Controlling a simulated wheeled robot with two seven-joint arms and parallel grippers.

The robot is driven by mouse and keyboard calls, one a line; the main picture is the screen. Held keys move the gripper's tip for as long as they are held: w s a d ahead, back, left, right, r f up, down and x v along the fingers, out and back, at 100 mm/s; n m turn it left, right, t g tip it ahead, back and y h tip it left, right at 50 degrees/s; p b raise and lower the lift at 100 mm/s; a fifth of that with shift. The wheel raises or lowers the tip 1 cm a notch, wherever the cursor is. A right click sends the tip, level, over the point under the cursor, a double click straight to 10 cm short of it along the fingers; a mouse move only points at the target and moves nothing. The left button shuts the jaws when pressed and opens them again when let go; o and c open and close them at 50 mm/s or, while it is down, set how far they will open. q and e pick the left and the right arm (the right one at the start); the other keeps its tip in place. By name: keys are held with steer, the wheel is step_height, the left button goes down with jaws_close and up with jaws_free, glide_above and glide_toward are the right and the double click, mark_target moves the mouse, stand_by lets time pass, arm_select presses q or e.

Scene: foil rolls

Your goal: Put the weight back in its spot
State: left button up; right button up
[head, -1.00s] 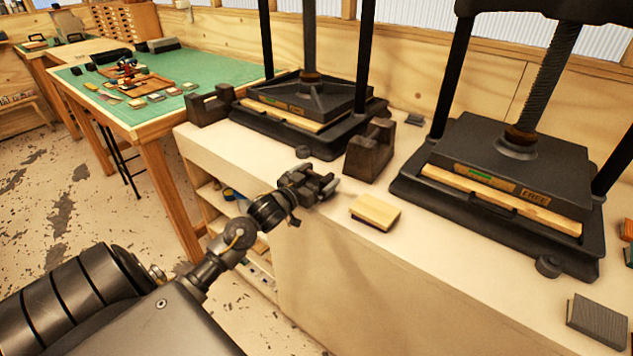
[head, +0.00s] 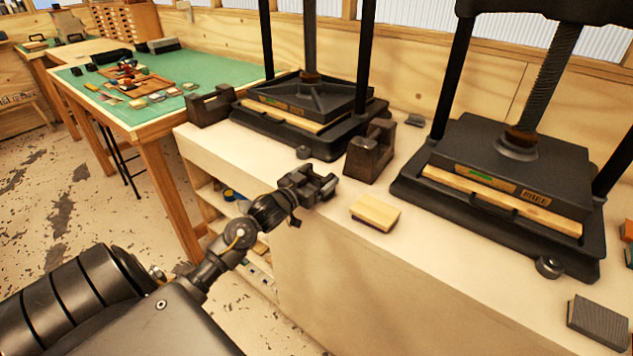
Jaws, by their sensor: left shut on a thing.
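My left gripper (head: 322,187) is at the front edge of the pale bench, left of a small yellow-topped block. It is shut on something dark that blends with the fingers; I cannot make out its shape. A dark block weight with a raised handle (head: 370,152) stands on the bench between the two presses, just behind and right of the gripper, apart from it. A similar dark weight (head: 210,106) stands at the bench's left end. My right gripper is not in view.
Two black screw presses, a left one (head: 318,100) and a right one (head: 500,160), fill the back of the bench (head: 440,265). The yellow-topped block (head: 375,212) lies near the front edge. A grey block (head: 597,322) lies at the right. A green-topped table (head: 215,75) stands behind left.

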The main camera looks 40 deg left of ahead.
arm_select(q)
steer(key=shift+r, duration=0.3)
